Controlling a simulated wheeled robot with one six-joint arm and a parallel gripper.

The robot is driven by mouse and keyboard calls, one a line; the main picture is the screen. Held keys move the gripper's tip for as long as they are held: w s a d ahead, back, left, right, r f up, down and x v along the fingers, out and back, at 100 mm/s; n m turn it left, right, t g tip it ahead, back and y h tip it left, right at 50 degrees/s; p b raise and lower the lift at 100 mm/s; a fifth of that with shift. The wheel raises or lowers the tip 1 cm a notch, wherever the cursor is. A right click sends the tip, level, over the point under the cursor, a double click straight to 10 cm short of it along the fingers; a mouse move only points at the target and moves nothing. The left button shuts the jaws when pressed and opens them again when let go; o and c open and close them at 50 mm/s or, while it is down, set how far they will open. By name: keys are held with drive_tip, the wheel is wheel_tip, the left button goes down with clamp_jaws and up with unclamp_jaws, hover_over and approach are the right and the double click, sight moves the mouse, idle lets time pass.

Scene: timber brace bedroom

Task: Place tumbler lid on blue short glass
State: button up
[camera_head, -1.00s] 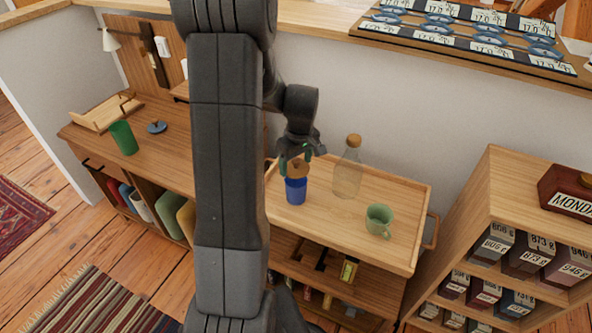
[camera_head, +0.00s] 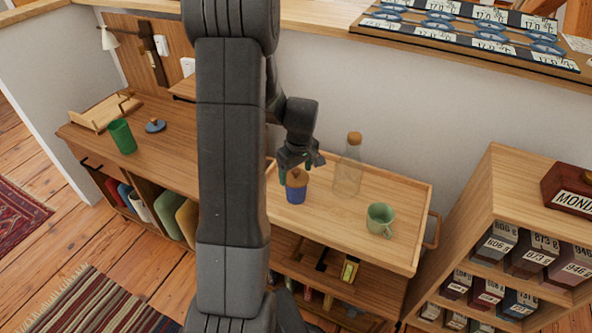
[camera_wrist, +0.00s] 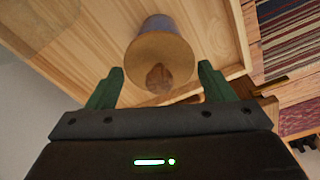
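The blue short glass (camera_head: 296,195) stands upright on the wooden trolley tray. A round brown lid with a knob (camera_head: 297,177) sits over its mouth; in the wrist view the lid (camera_wrist: 150,52) covers most of the blue glass (camera_wrist: 163,22). Whether it is fully seated cannot be told. My gripper (camera_head: 298,172) is just above the glass, partly hiding the lid. In the wrist view its two green fingers (camera_wrist: 160,82) are spread apart on either side of the knob, with gaps showing. The gripper is open and holds nothing.
A clear corked bottle (camera_head: 348,168) and a green mug (camera_head: 380,219) stand on the tray (camera_head: 335,220) to the right. A green tumbler (camera_head: 122,137) and a small blue-grey knobbed disc (camera_head: 155,126) are on the desk at left. A shelf unit (camera_head: 510,190) stands right of the trolley.

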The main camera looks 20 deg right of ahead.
sight(299, 180)
drive_tip(key=shift+o, duration=1.3)
drive_tip(key=shift+r+p, duration=0.45)
drive_tip(key=shift+r, duration=0.1)
wheel_tip(299, 180, up, 12)
drive_tip(key=s+p, duration=0.1)
drive_tip(key=shift+s+d, duration=0.2)
drive_tip(key=shift+s, duration=0.05)
drive_tip(key=f, duration=0.4)
drive_tip(key=w+f+b, duration=0.1)
drive_tip(key=f, duration=0.4)
drive_tip(key=f+b, duration=0.1)
drive_tip(key=f, duration=0.3)
drive_tip(key=shift+w+a+f, duration=0.15)
drive_tip(key=shift+w, duration=0.1)
drive_tip(key=shift+r+p, duration=0.3)
drive_tip(key=shift+r, duration=0.1)
drive_tip(key=shift+f, duration=0.1)
